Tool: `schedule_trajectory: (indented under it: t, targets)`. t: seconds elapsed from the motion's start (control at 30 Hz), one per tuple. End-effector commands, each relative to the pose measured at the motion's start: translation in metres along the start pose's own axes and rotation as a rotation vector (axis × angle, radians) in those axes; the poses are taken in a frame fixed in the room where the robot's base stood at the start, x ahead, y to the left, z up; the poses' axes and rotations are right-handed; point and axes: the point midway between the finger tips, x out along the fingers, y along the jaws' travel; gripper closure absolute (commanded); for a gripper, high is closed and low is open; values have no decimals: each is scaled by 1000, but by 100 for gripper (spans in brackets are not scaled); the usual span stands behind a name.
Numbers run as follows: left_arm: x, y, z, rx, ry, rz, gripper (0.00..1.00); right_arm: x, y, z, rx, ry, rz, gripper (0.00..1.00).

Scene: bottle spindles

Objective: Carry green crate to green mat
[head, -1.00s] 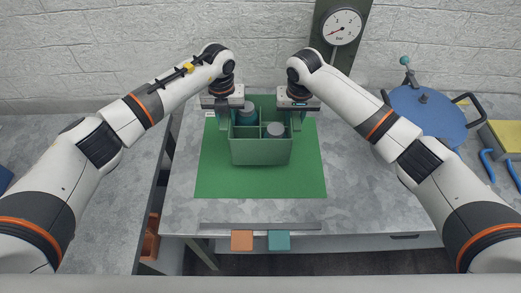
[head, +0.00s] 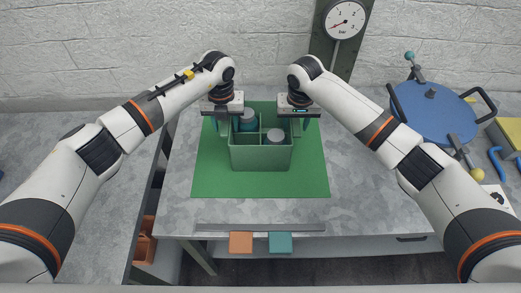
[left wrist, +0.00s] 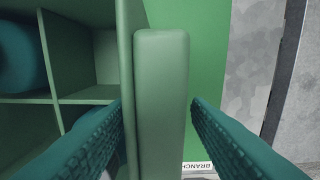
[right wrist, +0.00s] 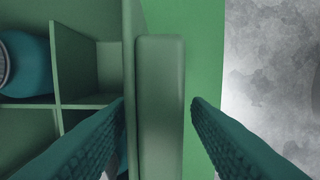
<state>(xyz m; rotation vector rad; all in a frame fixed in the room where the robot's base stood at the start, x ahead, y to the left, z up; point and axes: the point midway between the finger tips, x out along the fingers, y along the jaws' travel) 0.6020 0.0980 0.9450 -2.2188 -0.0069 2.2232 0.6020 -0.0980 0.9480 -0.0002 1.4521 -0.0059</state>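The green crate (head: 261,158) sits upright over the green mat (head: 261,185), toward its back half, with mat showing in front and at both sides. It has compartments holding a teal bottle (head: 247,122) and a grey-topped one (head: 275,136). My left gripper (head: 222,126) is at the crate's left end and my right gripper (head: 299,126) at its right end. In the left wrist view the teal fingers stand open either side of the crate's handle (left wrist: 161,105), with a thin gap. The right wrist view shows the same around the other handle (right wrist: 160,105).
A blue round lidded vessel (head: 432,113) stands at the right. A pressure gauge (head: 344,19) is at the back. Orange (head: 241,242) and teal (head: 280,242) blocks are at the table's front edge.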

Motion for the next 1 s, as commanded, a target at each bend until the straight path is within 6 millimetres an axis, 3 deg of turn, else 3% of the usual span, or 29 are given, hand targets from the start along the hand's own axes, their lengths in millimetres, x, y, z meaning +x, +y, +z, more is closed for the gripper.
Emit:
schedule_trajectory:
  t: [0.3, 0.43, 0.8, 1.0]
  targets:
    - [-2, 2, 0, 2, 1, 3, 50, -1, 2, 0, -2, -1, 3, 50]
    - [-12, 2, -1, 3, 4, 4, 50, -1, 2, 0, -2, -1, 3, 50]
    - [-87, 1, -1, 1, 5, 3, 50, -1, 2, 0, -3, -1, 4, 50]
    - [-114, 1, 0, 2, 3, 2, 50, -1, 2, 0, -3, 0, 4, 50]
